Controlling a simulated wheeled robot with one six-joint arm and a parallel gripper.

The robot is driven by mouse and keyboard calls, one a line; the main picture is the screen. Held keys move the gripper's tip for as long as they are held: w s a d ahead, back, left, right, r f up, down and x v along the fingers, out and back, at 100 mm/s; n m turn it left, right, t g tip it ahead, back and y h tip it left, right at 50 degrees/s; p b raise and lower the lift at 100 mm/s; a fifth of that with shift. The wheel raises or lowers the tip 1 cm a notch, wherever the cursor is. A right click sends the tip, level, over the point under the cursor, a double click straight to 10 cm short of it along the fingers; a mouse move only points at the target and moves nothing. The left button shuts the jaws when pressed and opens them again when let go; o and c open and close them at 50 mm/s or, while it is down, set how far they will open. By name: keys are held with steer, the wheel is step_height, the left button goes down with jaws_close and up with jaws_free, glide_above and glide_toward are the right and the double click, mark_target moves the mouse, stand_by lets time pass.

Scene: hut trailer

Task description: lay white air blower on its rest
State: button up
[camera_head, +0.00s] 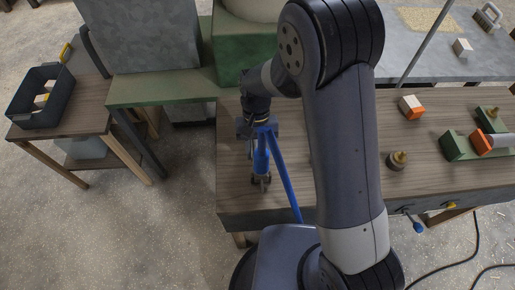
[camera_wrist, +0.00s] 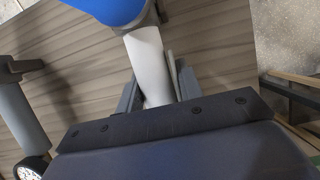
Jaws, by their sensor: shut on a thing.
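My gripper (camera_wrist: 154,72) is shut on a white tapered piece, which I take to be the white air blower (camera_wrist: 147,55). A blue rounded part (camera_wrist: 108,8) adjoins its far end in the wrist view. I cannot tell which thing is the rest.
A grey cylinder with a round dial (camera_wrist: 27,168) is at left in the wrist view. Right of my arm, the wooden workbench (camera_head: 350,185) bears blocks, a knobbed piece (camera_head: 397,160) and a green holder (camera_head: 458,147). A dark bin (camera_head: 40,98) stands on the left side table.

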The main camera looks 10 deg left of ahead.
steer(key=shift+f, duration=0.15)
steer(key=o, duration=1.2)
steer(key=shift+p+v, duration=3.45)
steer(key=shift+v, duration=1.6)
steer(key=shift+f, duration=0.15)
steer(key=b+x, duration=0.5)
steer(key=x, duration=0.2)
steer(key=shift+s+f+b, duration=0.15)
steer(key=shift+f+b, duration=0.15)
steer(key=shift+r, duration=0.15)
